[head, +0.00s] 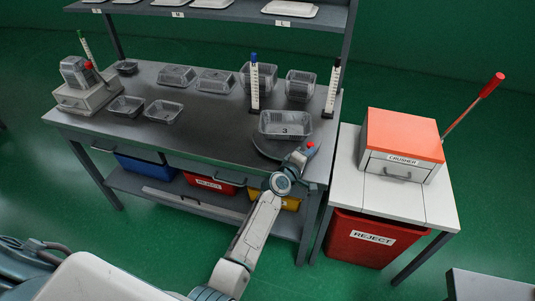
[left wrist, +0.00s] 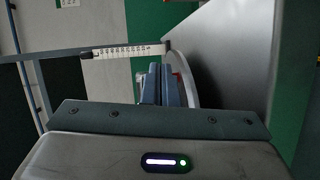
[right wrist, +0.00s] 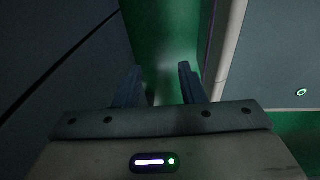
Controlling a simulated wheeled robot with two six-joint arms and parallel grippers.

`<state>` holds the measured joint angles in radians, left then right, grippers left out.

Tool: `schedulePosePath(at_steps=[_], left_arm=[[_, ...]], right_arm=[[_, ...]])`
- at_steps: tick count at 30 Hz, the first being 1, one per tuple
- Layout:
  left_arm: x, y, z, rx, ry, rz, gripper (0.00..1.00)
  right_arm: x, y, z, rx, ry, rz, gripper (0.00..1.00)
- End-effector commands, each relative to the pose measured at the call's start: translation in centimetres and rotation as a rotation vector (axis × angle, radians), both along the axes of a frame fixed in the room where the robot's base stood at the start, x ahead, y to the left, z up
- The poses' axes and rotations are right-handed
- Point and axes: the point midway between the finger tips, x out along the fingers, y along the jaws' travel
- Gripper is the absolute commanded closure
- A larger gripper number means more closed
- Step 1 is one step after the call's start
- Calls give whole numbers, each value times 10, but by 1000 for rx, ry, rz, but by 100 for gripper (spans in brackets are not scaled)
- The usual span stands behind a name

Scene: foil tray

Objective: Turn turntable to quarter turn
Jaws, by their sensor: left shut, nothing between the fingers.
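The turntable (head: 259,146) is a dark round disc on the right part of the bench top. A clear tray marked 3 (head: 286,124) sits on it. A small red knob (head: 311,146) shows at its right side, close to my left gripper (head: 298,160). My left gripper is shut and empty at the turntable's front right edge. In the left wrist view its fingers (left wrist: 164,82) are together beside the curved disc edge (left wrist: 193,85); contact cannot be told. My right gripper (right wrist: 160,85) is open and empty in the right wrist view, and is outside the head view.
Two marked upright posts (head: 254,85) (head: 332,90) stand behind the turntable. Several clear trays (head: 177,76) are on the bench. A press-like device (head: 85,88) stands at the left. The orange-topped crusher (head: 403,142) and red reject bin (head: 372,238) are to the right.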

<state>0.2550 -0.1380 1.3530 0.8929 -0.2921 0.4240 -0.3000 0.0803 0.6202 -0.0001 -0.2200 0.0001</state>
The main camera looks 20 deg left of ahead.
Motion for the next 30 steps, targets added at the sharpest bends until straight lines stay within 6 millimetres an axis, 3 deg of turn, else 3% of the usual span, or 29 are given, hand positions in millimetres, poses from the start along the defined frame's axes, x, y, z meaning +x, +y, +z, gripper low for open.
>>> schedulePosePath(at_steps=[21, 30], left_arm=[[43, -26, 1, -1, 0, 0, 100], [45, -27, 0, 1, -1, 1, 100]], right_arm=[[0, 0, -7, 0, 0, 0, 64], [0, 1, -7, 1, 0, 0, 64]])
